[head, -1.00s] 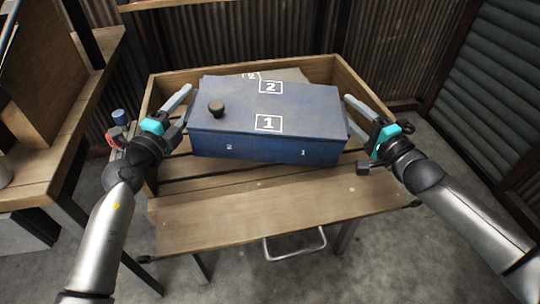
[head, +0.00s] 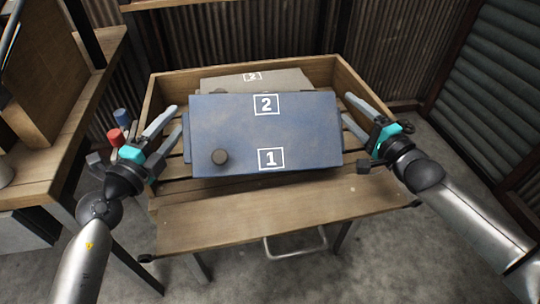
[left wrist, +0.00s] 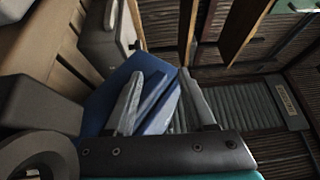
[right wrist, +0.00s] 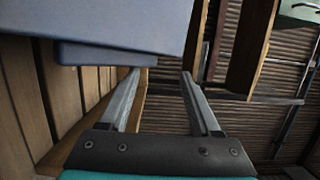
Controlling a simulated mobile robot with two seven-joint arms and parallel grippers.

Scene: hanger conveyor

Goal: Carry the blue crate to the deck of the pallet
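The blue crate (head: 240,135), marked 1 and 2 with a dark knob, is over the slatted wooden surface of the walled stand (head: 270,210). Its marked face tilts towards the head camera; its underside is hidden. My left gripper (head: 178,118) is open at the crate's left end. In the left wrist view, blue parts (left wrist: 160,105) show between and behind its fingers. My right gripper (head: 348,107) is open beside the right end. In the right wrist view, the crate (right wrist: 105,22) is above and left of the fingers, with a lower blue part near the left fingertip. I cannot identify the pallet.
A grey crate (head: 228,83) lies behind the blue one. Wooden walls (head: 385,92) bound the stand's back and sides. A wooden bench (head: 50,150) is at the left, with a red and blue item (head: 115,136) beside my left gripper. Concrete floor (head: 470,160) lies to the right.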

